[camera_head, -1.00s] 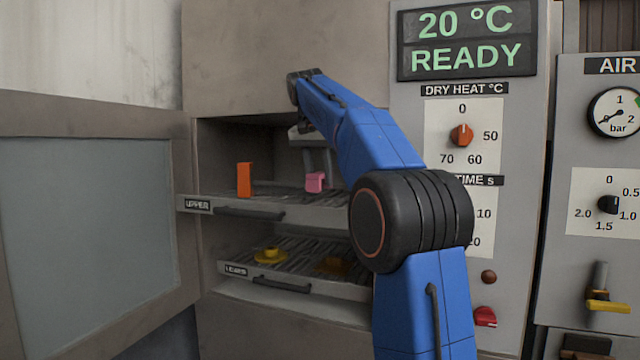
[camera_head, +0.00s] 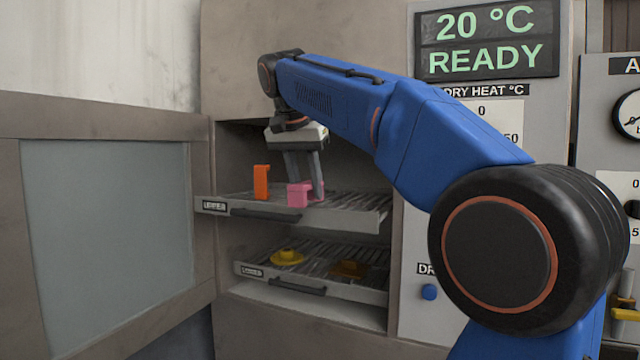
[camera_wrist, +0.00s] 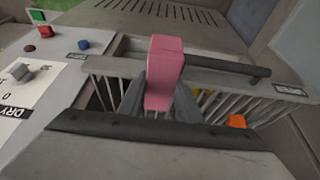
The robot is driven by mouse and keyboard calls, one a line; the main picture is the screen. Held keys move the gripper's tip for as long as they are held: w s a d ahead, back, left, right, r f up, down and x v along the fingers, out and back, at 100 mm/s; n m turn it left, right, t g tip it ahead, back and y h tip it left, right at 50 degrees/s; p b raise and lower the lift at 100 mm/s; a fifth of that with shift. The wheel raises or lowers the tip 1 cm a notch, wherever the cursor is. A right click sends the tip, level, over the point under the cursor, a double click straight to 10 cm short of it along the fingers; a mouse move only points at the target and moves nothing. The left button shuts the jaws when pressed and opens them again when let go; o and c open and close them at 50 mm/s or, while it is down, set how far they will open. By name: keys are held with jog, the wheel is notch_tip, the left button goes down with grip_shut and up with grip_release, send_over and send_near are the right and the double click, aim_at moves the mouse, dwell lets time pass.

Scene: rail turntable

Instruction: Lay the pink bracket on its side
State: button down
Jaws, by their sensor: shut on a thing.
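The pink bracket (camera_head: 299,196) is at the upper tray (camera_head: 345,217), near its front edge. My gripper (camera_head: 306,190) reaches down from above with its two grey fingers and is shut on the bracket. In the wrist view the pink bracket (camera_wrist: 165,62) sits between the fingers (camera_wrist: 160,98) and extends out past them. I cannot tell whether it touches the tray slats or hangs just above them. The fingers cover part of it.
An orange block (camera_head: 261,182) stands upright on the upper tray, left of the bracket. The lower tray (camera_head: 330,288) holds a yellow piece (camera_head: 287,257) and an amber piece (camera_head: 348,269). The open oven door (camera_head: 105,230) is at left; a control panel stands at right.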

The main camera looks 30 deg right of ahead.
jog(key=s+a, duration=0.8)
jog(key=a, duration=0.2)
jog(key=shift+a, duration=0.2)
